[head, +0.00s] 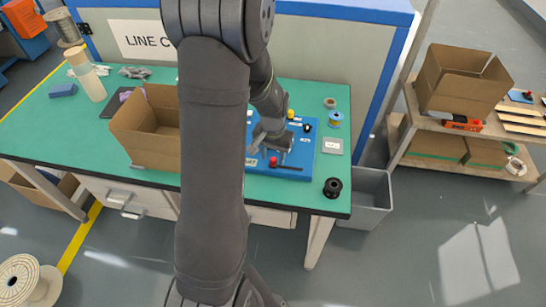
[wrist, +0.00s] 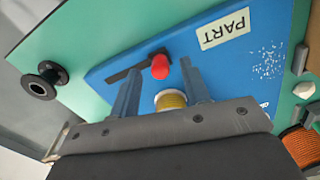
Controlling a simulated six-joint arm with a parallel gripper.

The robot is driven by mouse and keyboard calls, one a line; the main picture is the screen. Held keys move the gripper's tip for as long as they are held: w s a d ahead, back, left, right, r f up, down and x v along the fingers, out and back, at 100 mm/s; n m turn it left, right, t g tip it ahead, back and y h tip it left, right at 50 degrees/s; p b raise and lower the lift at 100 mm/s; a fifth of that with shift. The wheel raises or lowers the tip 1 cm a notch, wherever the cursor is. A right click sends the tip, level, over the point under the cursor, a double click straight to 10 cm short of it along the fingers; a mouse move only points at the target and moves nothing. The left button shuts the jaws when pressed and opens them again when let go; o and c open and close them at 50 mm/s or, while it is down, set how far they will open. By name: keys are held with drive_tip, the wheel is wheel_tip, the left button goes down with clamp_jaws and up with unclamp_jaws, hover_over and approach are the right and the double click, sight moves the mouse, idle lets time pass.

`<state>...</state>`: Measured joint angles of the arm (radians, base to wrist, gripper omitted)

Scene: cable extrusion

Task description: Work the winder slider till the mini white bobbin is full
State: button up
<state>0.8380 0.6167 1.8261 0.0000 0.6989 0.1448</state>
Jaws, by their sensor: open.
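The blue winder board (head: 308,160) lies on the green bench. Its slider has a red knob (wrist: 160,66) on a dark bar (wrist: 126,73); the red knob also shows in the head view (head: 273,161). A small bobbin with a pale rim and yellow winding (wrist: 171,100) shows between my fingers in the wrist view, partly cut off by my gripper body. How full it is cannot be told. My gripper (head: 266,148) is open above the board, its fingers on either side of the red knob in the wrist view. Contact with the knob cannot be told.
An open cardboard box (head: 150,130) stands left of the board. A black spool (head: 333,188) stands at the bench's front right, a blue-and-yellow spool (head: 335,119) behind it. A copper-coloured spool (wrist: 301,147) shows in the wrist view. A grey bin (head: 368,200) stands beside the bench.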

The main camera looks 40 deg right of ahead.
drive_tip(key=shift+f, duration=0.7)
drive_tip(key=shift+c, duration=0.4)
clamp_jaws()
drive_tip(key=s+d, duration=0.6)
drive_tip(key=shift+s+d, duration=0.35)
unclamp_jaws()
drive_tip(key=shift+s+d, duration=0.1)
drive_tip(key=shift+o, duration=0.4)
